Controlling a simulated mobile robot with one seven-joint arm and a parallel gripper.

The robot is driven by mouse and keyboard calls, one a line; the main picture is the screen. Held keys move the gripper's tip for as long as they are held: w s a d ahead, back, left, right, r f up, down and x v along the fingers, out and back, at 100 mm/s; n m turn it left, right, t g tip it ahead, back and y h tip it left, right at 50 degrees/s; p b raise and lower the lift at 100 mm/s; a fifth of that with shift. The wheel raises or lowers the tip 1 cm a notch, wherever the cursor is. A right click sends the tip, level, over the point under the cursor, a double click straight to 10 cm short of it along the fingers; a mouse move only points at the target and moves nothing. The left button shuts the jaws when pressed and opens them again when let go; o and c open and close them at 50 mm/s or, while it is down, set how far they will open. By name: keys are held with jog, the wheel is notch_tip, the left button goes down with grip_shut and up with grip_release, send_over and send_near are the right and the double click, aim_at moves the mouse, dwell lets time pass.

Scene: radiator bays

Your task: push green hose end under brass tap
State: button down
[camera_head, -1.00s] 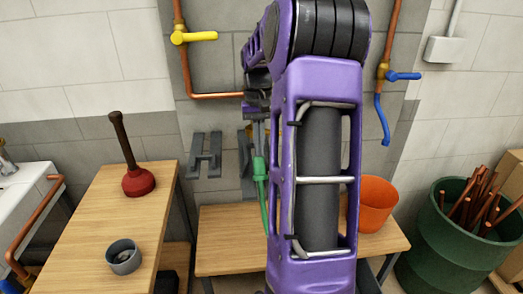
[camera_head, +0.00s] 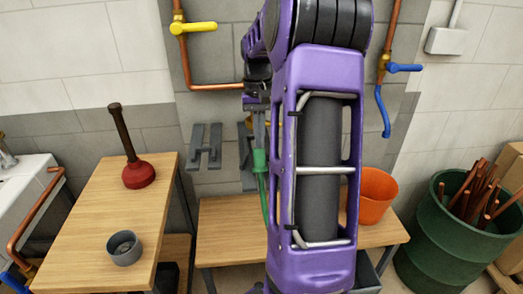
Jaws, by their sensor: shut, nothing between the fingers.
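The green hose end (camera_head: 259,160) is upright, with the thinner green hose (camera_head: 263,195) running down from it in front of the low bench. My gripper (camera_head: 259,143) points down, its fingers shut and empty, with its tips right at the top of the hose end. I cannot tell whether they touch it. A small piece of brass (camera_head: 248,122), likely the brass tap, shows just left of and behind my fingers. My purple arm hides the rest of that area, so I cannot tell how far the hose end is from the tap's outlet.
Grey brackets (camera_head: 206,147) are on the wall to the left. A yellow-handled valve (camera_head: 193,27) and a blue-handled valve (camera_head: 403,68) flank my arm. A red plunger (camera_head: 138,175) and grey cup (camera_head: 123,248) stand on the left table. An orange bucket (camera_head: 375,198) stands on the low bench (camera_head: 228,240).

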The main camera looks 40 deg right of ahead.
jog(key=shift+s+f, duration=0.35)
jog(key=shift+f, duration=0.25)
jog(key=shift+w+r+p, duration=0.15)
jog(key=shift+r+p, duration=0.65)
jog(key=shift+p, duration=0.05)
